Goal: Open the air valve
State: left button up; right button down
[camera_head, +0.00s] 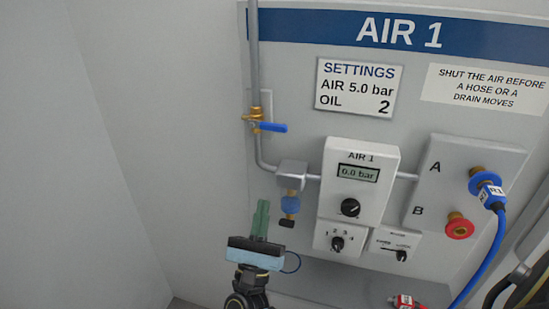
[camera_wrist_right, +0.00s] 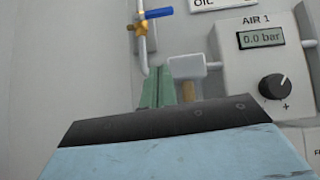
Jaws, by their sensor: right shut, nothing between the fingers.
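The air valve (camera_head: 254,117) is a brass body on the grey vertical pipe, with a blue lever (camera_head: 272,127) pointing right, across the pipe. It also shows at the top of the right wrist view, where the blue lever (camera_wrist_right: 158,13) points right. My right gripper (camera_head: 263,207) has green fingers that are shut and empty. In the right wrist view the green fingers (camera_wrist_right: 158,75) point up toward the pipe, below the lever. My left gripper is not in view.
The AIR 1 unit (camera_head: 359,180) reads 0.0 bar and has a black knob. Port A (camera_head: 478,182) carries a blue hose; port B (camera_head: 459,226) has a red collar. A settings label (camera_head: 357,88) reads 5.0 bar. The wall left of the pipe is bare.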

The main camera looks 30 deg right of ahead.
aim_at(267, 126)
jog(key=shift+s+d+r+m+g+h, duration=0.1)
jog(key=shift+s+r+m+g+h, duration=0.1)
jog(key=shift+m+g+h, duration=0.25)
jog(key=shift+s+d+r+m+g+h, duration=0.15)
jog(key=shift+r+m+h, duration=0.1)
jog(key=shift+m, duration=0.4)
jog(key=shift+w, duration=0.15)
jog(key=s+a+r+p+x, duration=0.1)
jog(key=p+x, duration=0.4)
jog(key=x, duration=0.7)
jog(key=shift+r, duration=0.7)
jog(key=shift+a+n+t+y, duration=0.15)
jog(key=shift+n+t+y, duration=0.15)
jog(key=shift+n, duration=0.2)
